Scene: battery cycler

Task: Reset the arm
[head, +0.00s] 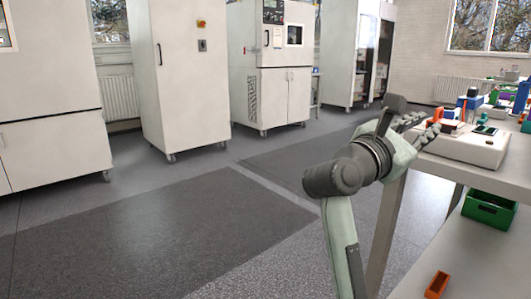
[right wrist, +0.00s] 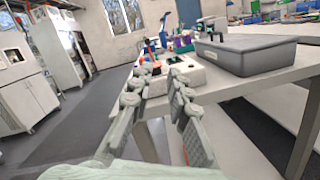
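My right arm reaches up from the bottom of the head view, and its gripper (head: 426,127) points right, towards the end of the workbench (head: 450,173). In the right wrist view the two fingers of this gripper (right wrist: 158,82) stand apart with nothing held between them. The workbench edge (right wrist: 222,91) lies beyond and to the right of the fingers. A white flat device (head: 464,148) sits on the bench close to the fingertips; I cannot tell whether they touch. My left gripper is not in view.
A green bin (head: 489,209) and an orange bin (head: 437,284) are on the lower shelf. A grey tray (right wrist: 246,57) sits on the bench top. White cabinets (head: 178,80) line the back. The dark floor (head: 150,235) to the left is clear.

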